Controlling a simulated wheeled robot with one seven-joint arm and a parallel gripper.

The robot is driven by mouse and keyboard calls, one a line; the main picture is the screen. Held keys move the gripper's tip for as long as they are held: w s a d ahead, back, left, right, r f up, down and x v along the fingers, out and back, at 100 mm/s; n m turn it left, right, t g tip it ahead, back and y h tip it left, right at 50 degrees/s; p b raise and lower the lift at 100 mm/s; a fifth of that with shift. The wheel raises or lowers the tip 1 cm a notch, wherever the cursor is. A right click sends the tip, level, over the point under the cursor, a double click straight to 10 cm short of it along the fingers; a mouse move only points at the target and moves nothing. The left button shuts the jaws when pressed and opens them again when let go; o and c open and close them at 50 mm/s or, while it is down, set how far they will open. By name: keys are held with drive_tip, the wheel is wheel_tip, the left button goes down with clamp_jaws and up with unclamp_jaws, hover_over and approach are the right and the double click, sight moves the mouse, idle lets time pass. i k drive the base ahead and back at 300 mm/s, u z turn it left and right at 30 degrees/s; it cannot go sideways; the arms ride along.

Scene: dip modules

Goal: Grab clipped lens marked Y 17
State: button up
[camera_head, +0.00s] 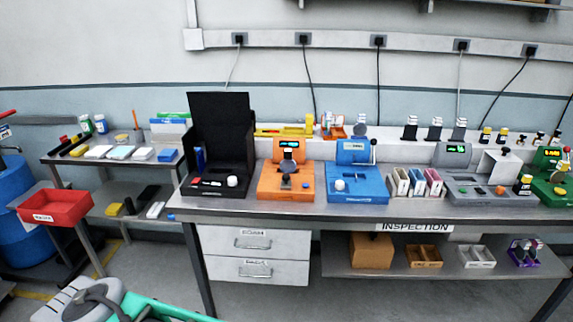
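I cannot make out a lens marked Y 17; the small markings are too small to read. I cannot tell whether either is a clipped lens.
The steel bench (330,209) also holds a black open box (221,130), a white-and-red slotted rack (416,182) and a grey device (468,190). A red bin (55,206) stands left. A purple holder (524,252) sits on the lower shelf (395,268).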

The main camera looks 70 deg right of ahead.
sight(288, 164)
drive_tip(key=z, duration=0.55)
drive_tip(key=i, duration=0.75)
drive_tip(key=z, duration=1.25)
drive_tip(key=i, duration=0.75)
drive_tip(key=z, duration=0.05)
